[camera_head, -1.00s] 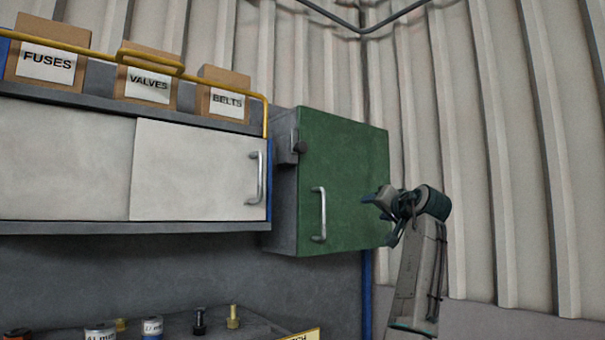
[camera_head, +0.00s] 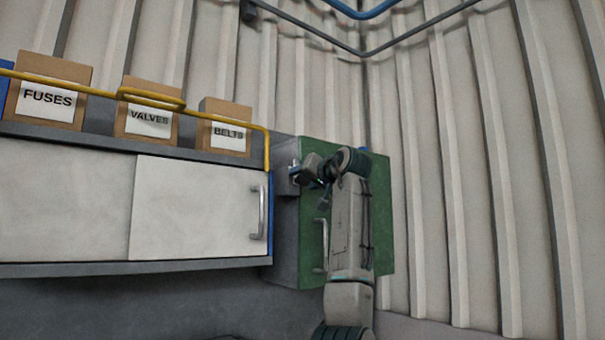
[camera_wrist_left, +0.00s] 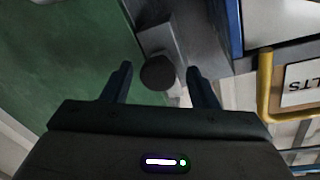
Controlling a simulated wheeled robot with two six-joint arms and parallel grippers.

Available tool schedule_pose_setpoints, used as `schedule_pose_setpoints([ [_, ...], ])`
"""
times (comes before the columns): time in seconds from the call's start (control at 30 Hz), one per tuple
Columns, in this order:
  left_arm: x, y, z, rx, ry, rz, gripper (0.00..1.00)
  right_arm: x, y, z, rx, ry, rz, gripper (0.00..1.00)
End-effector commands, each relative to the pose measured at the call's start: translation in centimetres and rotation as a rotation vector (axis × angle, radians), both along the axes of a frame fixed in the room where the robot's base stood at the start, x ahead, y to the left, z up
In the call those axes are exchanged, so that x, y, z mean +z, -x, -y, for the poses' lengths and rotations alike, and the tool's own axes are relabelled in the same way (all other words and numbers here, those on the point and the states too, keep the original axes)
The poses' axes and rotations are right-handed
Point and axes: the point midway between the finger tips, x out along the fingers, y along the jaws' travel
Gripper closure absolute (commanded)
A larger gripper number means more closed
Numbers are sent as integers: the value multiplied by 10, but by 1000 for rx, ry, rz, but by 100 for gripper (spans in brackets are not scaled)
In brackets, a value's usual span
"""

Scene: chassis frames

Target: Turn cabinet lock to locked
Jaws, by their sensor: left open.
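The green-doored cabinet (camera_head: 377,225) hangs on the wall right of the sliding cupboard, and its door looks closed. The lock's round dark knob (camera_wrist_left: 157,73) sits on a grey block (camera_wrist_left: 157,38) by the edge of the green door in the left wrist view. My left gripper (camera_head: 296,174) is at the lock in the head view and hides most of it. In the left wrist view the gripper (camera_wrist_left: 160,69) is open, one finger on each side of the knob, with gaps showing. I cannot make out the lock's setting. My right gripper is not in view.
A silver door handle (camera_head: 321,245) stands just below and beside my left arm. The white sliding cupboard (camera_head: 195,208) is to the left, with a yellow rail (camera_head: 225,118) and boxes marked FUSES, VALVES and BELTS (camera_head: 228,128) on top. The ribbed wall is at the right.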

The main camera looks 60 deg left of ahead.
Motion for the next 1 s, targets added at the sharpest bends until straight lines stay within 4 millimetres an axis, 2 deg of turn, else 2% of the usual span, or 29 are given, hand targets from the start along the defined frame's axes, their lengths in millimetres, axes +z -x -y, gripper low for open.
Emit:
schedule_pose_setpoints([
  [0.03, 2, -1, -7, 1, 0, -3, 46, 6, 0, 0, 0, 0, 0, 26],
  [0.2, 0, -2, -18, -1, 0, -2, 46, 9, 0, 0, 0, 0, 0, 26],
  [0.47, -1, -3, -19, -1, -1, -1, 46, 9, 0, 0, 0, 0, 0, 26],
  [0.5, -1, -2, -19, -1, -1, -1, 48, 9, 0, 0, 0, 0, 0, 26],
  [0.7, -1, -3, -19, -1, -1, -1, 87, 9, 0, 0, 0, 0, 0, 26],
  [1.0, 0, -3, -19, -2, -1, -8, 88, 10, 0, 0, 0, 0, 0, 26],
])
